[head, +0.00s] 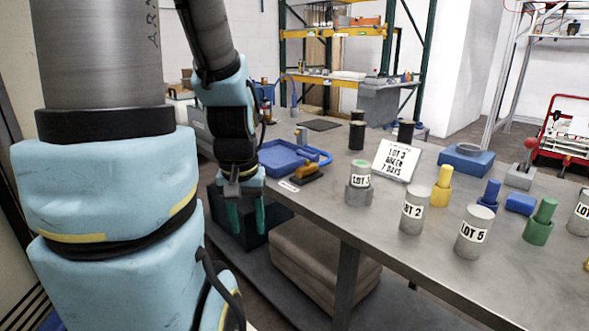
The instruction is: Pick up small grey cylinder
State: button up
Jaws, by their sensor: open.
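Several grey cylinders with white labels stand upright on the grey workbench (395,228). One marked LOT 2 (412,221) is in the middle, and a wider one marked LOT 5 (470,249) is to its right. Another labelled grey cylinder (358,195) with a green top stands to the left. A further one (579,224) is cut by the right edge. I cannot tell which is the task's small grey cylinder. My gripper (247,222) points down, open and empty, left of the bench's front edge and apart from all the cylinders.
Yellow (441,190), blue (488,194) and green (540,222) stepped pieces stand among the cylinders. A LOT 3 sign (397,161) and black cylinders (357,134) are behind. A blue tray (282,158) and a yellow-black brush (306,174) lie near my gripper.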

aim_at(361, 171)
jog(key=k+l+u, duration=0.1)
jog(key=u, duration=0.4)
jog(key=k+u, duration=0.3)
jog(key=u, duration=0.15)
jog(key=k+u, duration=0.25)
jog(key=u, duration=0.25)
jog(key=k+j, duration=0.2)
jog(key=k, duration=0.15)
jog(key=k+j, duration=0.15)
jog(key=k, duration=0.2)
